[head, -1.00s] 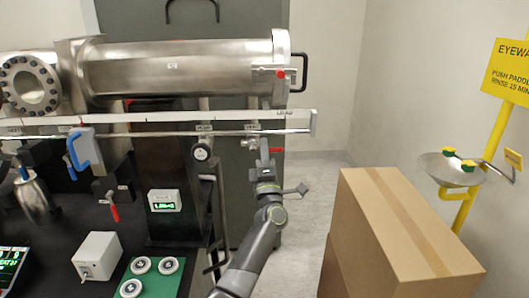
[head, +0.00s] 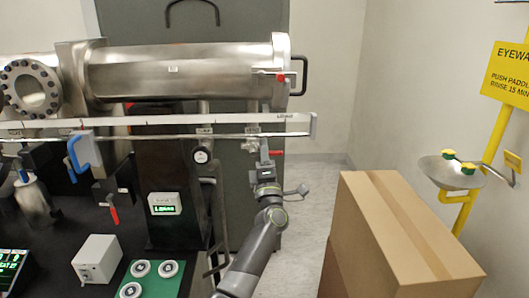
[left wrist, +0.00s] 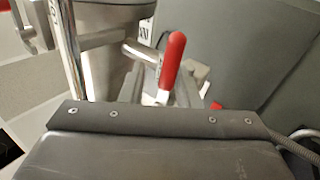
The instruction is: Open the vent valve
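The vent valve sits on the short pipe under the white rail at the right end of the steel chamber. Its red handle (head: 276,152) sticks out to the right. The handle (left wrist: 172,62) also shows large in the left wrist view, pointing up and slightly right. My left gripper (head: 264,163) is right below the valve in the head view. In the left wrist view its two grey fingers (left wrist: 163,90) stand apart, one on each side of the handle's lower part. Contact with the handle cannot be told. My right gripper is not in view.
The steel chamber (head: 180,68) and the white rail (head: 210,121) lie above my left gripper. Another red handle (head: 281,77) is on the chamber's end. A gauge (head: 201,155) is to the left. A cardboard box (head: 395,230) stands at the right, with open floor between.

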